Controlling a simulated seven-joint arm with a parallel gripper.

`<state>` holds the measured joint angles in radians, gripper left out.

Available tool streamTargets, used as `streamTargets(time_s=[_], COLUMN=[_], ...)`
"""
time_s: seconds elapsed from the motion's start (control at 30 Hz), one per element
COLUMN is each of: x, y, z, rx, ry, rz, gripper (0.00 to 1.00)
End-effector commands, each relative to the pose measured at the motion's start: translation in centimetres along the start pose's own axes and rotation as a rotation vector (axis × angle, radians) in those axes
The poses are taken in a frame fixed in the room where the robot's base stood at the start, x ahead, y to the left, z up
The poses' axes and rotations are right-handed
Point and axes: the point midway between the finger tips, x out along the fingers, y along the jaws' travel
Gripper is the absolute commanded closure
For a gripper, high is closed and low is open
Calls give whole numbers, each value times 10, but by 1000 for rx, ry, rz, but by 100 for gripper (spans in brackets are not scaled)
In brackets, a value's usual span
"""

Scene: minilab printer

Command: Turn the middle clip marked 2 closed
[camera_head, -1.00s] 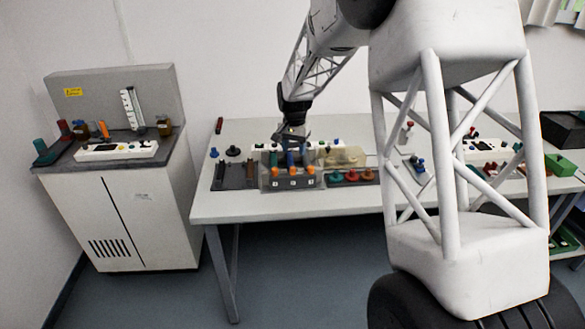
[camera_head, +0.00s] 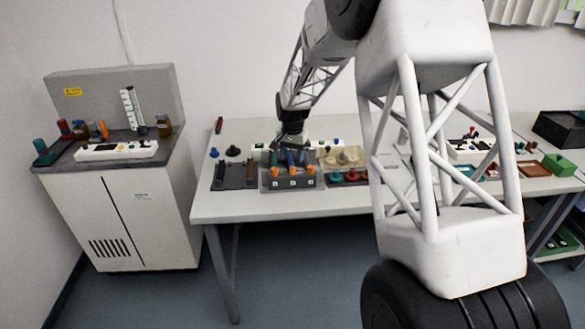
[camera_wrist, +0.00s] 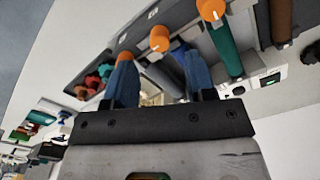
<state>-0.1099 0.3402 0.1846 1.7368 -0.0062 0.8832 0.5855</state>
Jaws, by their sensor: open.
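A grey block (camera_head: 270,186) on the table carries three orange clips in a row, with small white labels below that are too small to read. The middle clip (camera_head: 293,171) also shows in the wrist view (camera_wrist: 159,38) as an orange knob just beyond the gap between my fingertips. My gripper (camera_head: 291,148) is over the block; in the wrist view its two blue fingers (camera_wrist: 158,62) are apart with nothing held. A neighbouring orange clip (camera_wrist: 124,58) is close to the left fingertip, and I cannot tell if they touch. The other outer clip (camera_wrist: 211,8) is farther off.
A dark tray (camera_head: 234,178) lies left of the block, and red and green knobs (camera_head: 345,177) stand to its right. Coloured cylinders stand close behind the clips, including a green one (camera_wrist: 226,50). The table's front strip (camera_head: 300,203) is clear.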

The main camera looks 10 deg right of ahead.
Motion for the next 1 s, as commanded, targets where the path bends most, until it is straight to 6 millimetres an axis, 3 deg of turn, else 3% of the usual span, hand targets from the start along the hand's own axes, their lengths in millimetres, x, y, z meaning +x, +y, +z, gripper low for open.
streamTargets(time_s=[0.4,0.83,0.87,1.0], x=[46,53,53,53], y=[0,0,0,0], z=[0,0,0,0], rx=[0,0,0,0], ry=[-1,0,0,0], rz=[1,0,0,0], gripper=[49,49,51,72])
